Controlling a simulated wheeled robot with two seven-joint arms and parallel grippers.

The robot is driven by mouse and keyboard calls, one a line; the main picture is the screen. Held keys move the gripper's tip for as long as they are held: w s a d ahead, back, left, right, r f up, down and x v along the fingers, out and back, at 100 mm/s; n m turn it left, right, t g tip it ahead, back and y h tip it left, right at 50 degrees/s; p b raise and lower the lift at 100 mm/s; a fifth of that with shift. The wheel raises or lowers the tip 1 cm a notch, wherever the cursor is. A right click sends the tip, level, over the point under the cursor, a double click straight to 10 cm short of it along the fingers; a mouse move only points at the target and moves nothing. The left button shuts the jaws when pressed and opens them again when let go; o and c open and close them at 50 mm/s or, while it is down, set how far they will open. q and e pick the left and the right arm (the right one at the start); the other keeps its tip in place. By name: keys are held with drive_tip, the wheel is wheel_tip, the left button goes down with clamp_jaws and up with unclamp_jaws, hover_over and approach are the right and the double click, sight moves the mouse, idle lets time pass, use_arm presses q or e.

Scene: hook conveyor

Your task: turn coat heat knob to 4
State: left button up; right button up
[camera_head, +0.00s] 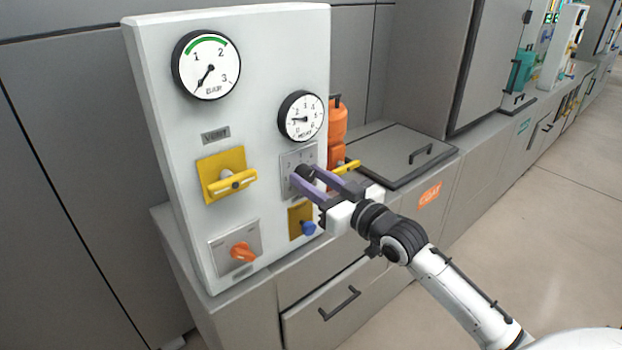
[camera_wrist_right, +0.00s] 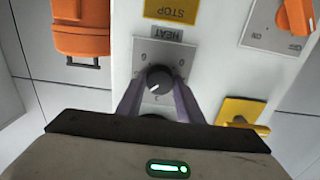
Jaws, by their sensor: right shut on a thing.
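The coat heat knob (camera_head: 304,171) is a dark round knob on a grey dial plate (camera_head: 289,160) at the right side of the white panel. In the right wrist view the knob (camera_wrist_right: 160,79) shows a short white pointer mark toward the bottom of that picture, near a digit that looks like 2. The plate's HEAT label appears upside down there. My right gripper (camera_head: 302,180) has its two purple fingers on either side of the knob and is shut on it. The fingers hide part of the dial numbers. My left gripper is not in view.
A pressure gauge (camera_head: 206,65) and a smaller gauge (camera_head: 301,116) sit above. A yellow handle (camera_head: 230,183), an orange knob (camera_head: 242,252) and a blue knob (camera_head: 308,228) are close by. An orange canister (camera_head: 337,122) stands behind the panel. A lidded bin (camera_head: 392,153) lies to the right.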

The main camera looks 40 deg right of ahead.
drive_tip(key=shift+f, duration=0.1)
drive_tip(key=o, duration=1.1)
drive_tip(key=shift+c, duration=0.2)
drive_tip(key=s+b, duration=0.1)
drive_tip(key=s, duration=0.9)
drive_tip(key=shift+s+d, duration=0.15)
drive_tip(key=shift+d, duration=0.25)
drive_tip(key=s+a+f+g, duration=0.2)
drive_tip(key=f, duration=0.6)
drive_tip(key=s+a+f+g, duration=0.1)
drive_tip(key=s+a+f, duration=0.15)
drive_tip(key=f, duration=0.45)
drive_tip(key=s+a+f+g, duration=0.2)
drive_tip(key=a+f, duration=0.1)
drive_tip(key=f, duration=0.5)
drive_tip(key=s+a+f+n+g+y, duration=0.1)
drive_tip(key=s+a+f+g, duration=0.3)
drive_tip(key=s+a+f, duration=0.7)
wheel_tip(320, 180, down, 2)
drive_tip(key=shift+s+a+f+g, duration=0.1)
drive_tip(key=shift+s+a+g, duration=0.2)
drive_tip(key=shift+a, duration=0.25)
